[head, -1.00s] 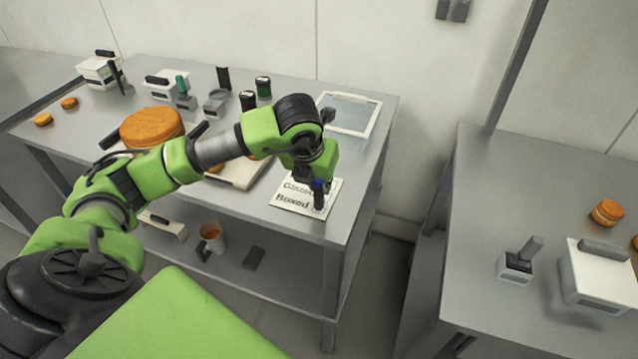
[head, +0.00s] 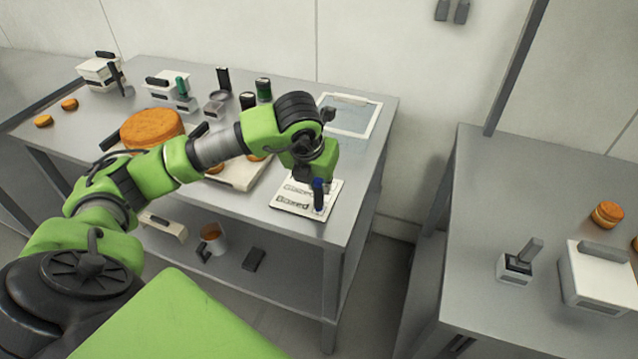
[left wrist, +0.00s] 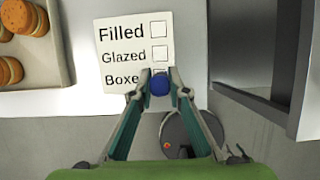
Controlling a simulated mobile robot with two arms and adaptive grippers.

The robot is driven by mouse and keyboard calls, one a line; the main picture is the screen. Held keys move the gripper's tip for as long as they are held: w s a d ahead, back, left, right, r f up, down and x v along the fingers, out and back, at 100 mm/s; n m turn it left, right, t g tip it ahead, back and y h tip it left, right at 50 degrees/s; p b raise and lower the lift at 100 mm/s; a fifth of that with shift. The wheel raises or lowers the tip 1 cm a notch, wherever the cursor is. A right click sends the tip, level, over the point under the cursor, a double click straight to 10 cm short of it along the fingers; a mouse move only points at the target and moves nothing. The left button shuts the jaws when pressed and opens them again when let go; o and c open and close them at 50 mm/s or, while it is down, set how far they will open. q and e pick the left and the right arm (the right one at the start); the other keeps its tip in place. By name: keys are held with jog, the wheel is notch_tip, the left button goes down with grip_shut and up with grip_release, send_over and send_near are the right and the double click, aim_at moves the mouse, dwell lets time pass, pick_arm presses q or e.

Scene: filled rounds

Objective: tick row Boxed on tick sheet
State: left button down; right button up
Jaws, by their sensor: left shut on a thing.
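The tick sheet (head: 290,198) lies flat near the front right corner of the left table. In the left wrist view the sheet (left wrist: 135,40) shows the rows Filled, Glazed and Boxed, each with a box at its right. The Filled and Glazed boxes look empty. The Boxed box is mostly hidden behind my gripper and the pen. My left gripper (left wrist: 159,82) is shut on a blue-ended pen (left wrist: 159,85), over the Boxed row. The pen also shows in the head view (head: 319,184). I cannot tell whether its tip touches the paper. My right gripper is not in view.
A tray of filled rounds (left wrist: 62,60) lies left of the sheet. A white-framed panel (head: 372,108) lies behind it. A mug (head: 212,240) stands on the lower shelf. A second table (head: 480,210) stands right, across a gap.

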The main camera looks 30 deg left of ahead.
pick_arm(q)
jog(key=shift+r+p, duration=1.4)
jog(key=shift+r, duration=1.75)
